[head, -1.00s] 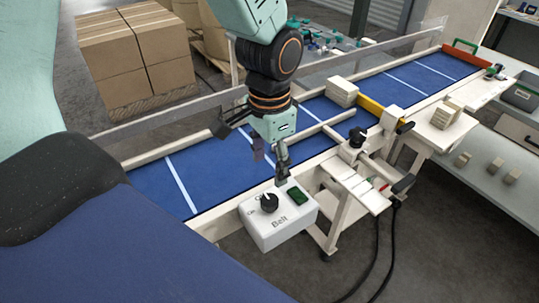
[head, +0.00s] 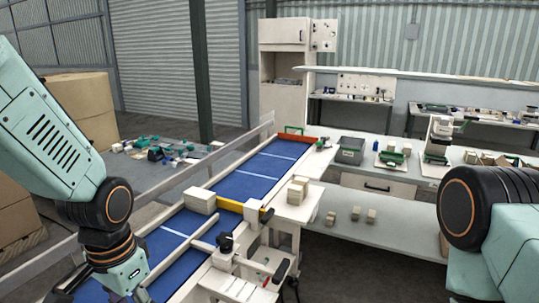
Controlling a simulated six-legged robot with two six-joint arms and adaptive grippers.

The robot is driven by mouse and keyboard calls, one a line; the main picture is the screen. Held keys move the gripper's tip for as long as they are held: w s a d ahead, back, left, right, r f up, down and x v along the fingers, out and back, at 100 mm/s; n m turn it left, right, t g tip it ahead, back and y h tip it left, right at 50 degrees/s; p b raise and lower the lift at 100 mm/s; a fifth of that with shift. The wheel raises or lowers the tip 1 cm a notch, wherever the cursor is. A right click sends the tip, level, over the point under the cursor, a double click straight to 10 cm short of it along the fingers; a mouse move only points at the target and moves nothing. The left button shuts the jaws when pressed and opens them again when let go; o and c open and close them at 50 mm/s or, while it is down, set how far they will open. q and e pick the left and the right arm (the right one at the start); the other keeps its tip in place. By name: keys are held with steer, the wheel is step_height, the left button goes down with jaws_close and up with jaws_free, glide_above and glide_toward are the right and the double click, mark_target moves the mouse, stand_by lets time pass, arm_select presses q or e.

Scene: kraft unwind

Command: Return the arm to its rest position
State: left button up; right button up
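My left arm comes in from the left and hangs down over the near end of the blue conveyor belt (head: 230,186). Its wrist is at the lower left, and my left gripper (head: 142,296) is cut off by the bottom edge, with only a bit of it showing. Whether its fingers are open or shut is hidden. My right arm shows only as a dark joint and green links at the right edge, and its gripper is out of view. The belt control box is not in view.
A pale block (head: 199,200) sits on the belt by a yellow bar (head: 240,207). A grey bin (head: 350,150) stands on the bench (head: 400,180) behind. Cardboard boxes (head: 82,105) are at left.

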arm_select(q)
step_height(320, 180, down, 10)
steer(key=shift+f, duration=0.1)
stand_by(0.4)
